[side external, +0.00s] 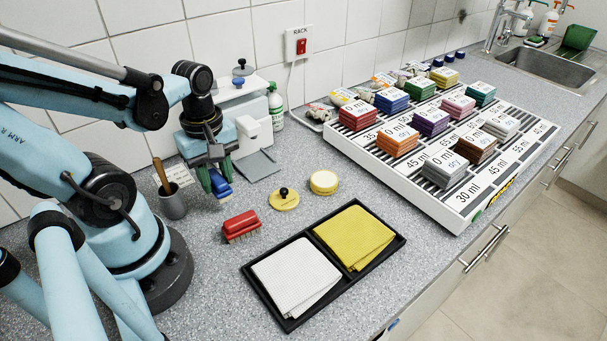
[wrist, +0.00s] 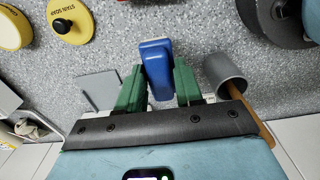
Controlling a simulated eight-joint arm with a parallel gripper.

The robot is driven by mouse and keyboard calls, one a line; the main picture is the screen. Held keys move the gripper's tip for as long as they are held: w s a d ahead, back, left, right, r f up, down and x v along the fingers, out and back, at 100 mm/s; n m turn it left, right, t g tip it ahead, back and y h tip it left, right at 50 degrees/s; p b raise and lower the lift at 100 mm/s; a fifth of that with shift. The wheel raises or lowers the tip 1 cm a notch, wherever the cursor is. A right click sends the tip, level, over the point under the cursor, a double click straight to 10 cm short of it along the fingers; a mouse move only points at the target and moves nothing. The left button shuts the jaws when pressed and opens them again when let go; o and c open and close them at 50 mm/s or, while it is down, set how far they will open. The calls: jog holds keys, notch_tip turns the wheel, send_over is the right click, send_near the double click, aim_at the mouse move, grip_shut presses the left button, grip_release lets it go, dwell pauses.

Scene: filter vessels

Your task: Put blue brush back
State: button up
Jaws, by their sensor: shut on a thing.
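The blue brush (side external: 222,189) is held above the counter at the back left in the side view. It also shows in the wrist view (wrist: 156,66), between the two green fingers. My gripper (wrist: 158,85) is shut on it, and the fingers press its two sides. In the side view my gripper (side external: 213,178) hangs between the grey cup and the white device. The red brush (side external: 240,226) lies on the counter in front. I cannot tell the exact gap under the blue brush.
A grey cup (side external: 173,204) with a wooden handle stands close by my gripper. A yellow lid with a black knob (side external: 284,199) and a round yellow tin (side external: 323,182) lie to the right. A black tray (side external: 291,321) holds white and yellow cloths. A white rack (side external: 400,190) carries colored blocks.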

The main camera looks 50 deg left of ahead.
aim_at(219, 190)
jog(key=shift+f, duration=1.8)
jog(key=shift+f, duration=0.15)
jog(key=o, duration=1)
jog(key=shift+r, duration=6.1)
jog(key=w+d+m+t, duration=0.7)
jog(key=w+m, duration=0.4)
jog(key=m, duration=0.7)
